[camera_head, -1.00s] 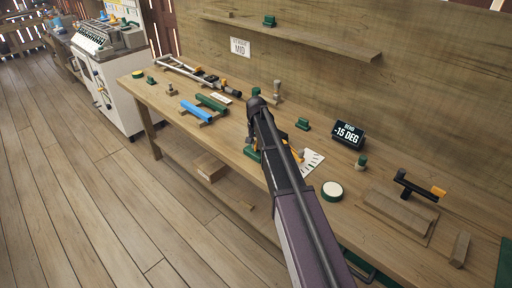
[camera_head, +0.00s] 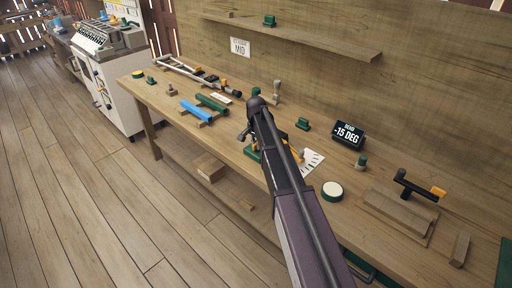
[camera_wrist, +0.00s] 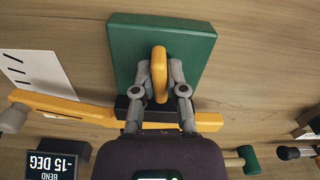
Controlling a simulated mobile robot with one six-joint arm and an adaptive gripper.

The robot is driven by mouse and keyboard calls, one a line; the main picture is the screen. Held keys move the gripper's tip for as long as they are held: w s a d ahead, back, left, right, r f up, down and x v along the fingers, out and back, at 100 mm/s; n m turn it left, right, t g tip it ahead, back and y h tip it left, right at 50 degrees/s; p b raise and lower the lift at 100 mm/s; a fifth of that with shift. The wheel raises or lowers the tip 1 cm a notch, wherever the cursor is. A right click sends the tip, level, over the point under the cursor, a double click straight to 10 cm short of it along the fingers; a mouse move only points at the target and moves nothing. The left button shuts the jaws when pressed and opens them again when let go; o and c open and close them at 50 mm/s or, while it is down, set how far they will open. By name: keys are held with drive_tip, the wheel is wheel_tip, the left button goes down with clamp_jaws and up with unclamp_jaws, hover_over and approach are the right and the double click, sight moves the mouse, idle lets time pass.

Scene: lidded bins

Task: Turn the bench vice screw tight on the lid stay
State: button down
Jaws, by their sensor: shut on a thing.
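In the wrist view my gripper (camera_wrist: 162,88) is shut on a yellow upright handle (camera_wrist: 159,72), which looks like the vice screw's handle. The handle stands over the vice's green base plate (camera_wrist: 188,45). A bent yellow bar (camera_wrist: 68,108), apparently the lid stay, runs across below the fingers, past a black block (camera_wrist: 122,107) of the vice. My wrist hides part of the bar and most of the vice jaws. In the head view the green base (camera_head: 252,153) shows beside my arm, which hides my fingertips.
A display (camera_head: 348,135) reading "BEND -15 DEG" stands right of the vice. A striped white card (camera_head: 313,161), a round white-topped tin (camera_head: 332,190) and a black lever with a yellow end (camera_head: 415,188) lie nearby. Blue (camera_head: 195,111) and green bars lie to the left.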

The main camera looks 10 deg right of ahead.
drive_tip(key=shift+m, duration=1.2)
drive_tip(key=c, duration=0.8)
unclamp_jaws()
drive_tip(key=shift+o, duration=0.2)
drive_tip(key=shift+r+p, duration=2.55)
